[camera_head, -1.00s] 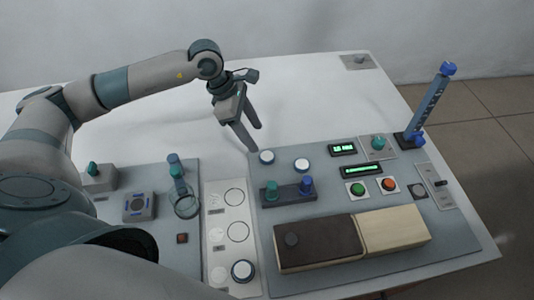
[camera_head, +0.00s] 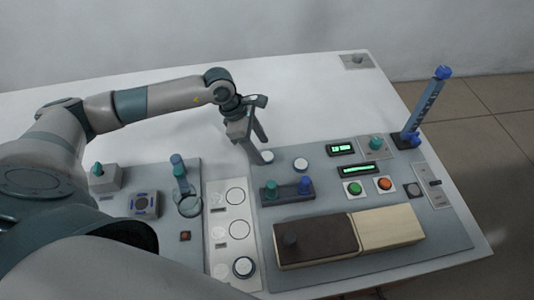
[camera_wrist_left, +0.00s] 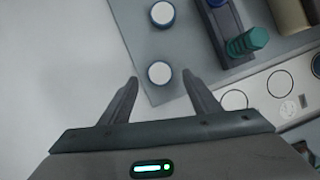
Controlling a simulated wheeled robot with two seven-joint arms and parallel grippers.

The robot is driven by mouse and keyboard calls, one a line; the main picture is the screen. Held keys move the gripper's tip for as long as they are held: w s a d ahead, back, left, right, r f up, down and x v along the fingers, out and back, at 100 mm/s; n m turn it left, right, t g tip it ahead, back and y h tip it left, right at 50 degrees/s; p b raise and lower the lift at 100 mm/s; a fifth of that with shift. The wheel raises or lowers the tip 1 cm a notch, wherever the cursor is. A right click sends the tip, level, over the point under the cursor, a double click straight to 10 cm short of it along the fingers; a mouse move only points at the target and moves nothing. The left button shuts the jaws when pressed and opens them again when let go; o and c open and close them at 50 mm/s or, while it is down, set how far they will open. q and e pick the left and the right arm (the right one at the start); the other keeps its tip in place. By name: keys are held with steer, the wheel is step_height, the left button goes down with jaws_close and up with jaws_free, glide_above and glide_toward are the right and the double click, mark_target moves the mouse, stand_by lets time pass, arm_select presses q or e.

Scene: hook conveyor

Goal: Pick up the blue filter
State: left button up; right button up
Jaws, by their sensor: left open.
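A small dark rack on the grey panel holds a teal-topped piece (camera_head: 270,187) on its left and a blue-topped piece (camera_head: 305,184) on its right. I cannot tell for certain which blue thing is the filter. In the left wrist view the teal piece (camera_wrist_left: 247,41) and the blue piece (camera_wrist_left: 216,3) show at upper right. My left gripper (camera_head: 263,152) is open and empty, fingers pointing down, behind the rack near two white round discs. In the left wrist view one white disc (camera_wrist_left: 159,73) lies between the fingertips and another disc (camera_wrist_left: 162,14) lies beyond.
A brown and cream block (camera_head: 388,228) lies at the front of the panel. A blue post (camera_head: 425,105) stands tilted at the right. Green and orange buttons (camera_head: 385,184) and displays sit behind the block.

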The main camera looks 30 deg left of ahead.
mark_target(267, 157)
arm_select(q)
steer(key=shift+x, duration=1.25)
steer(key=c, duration=1.2)
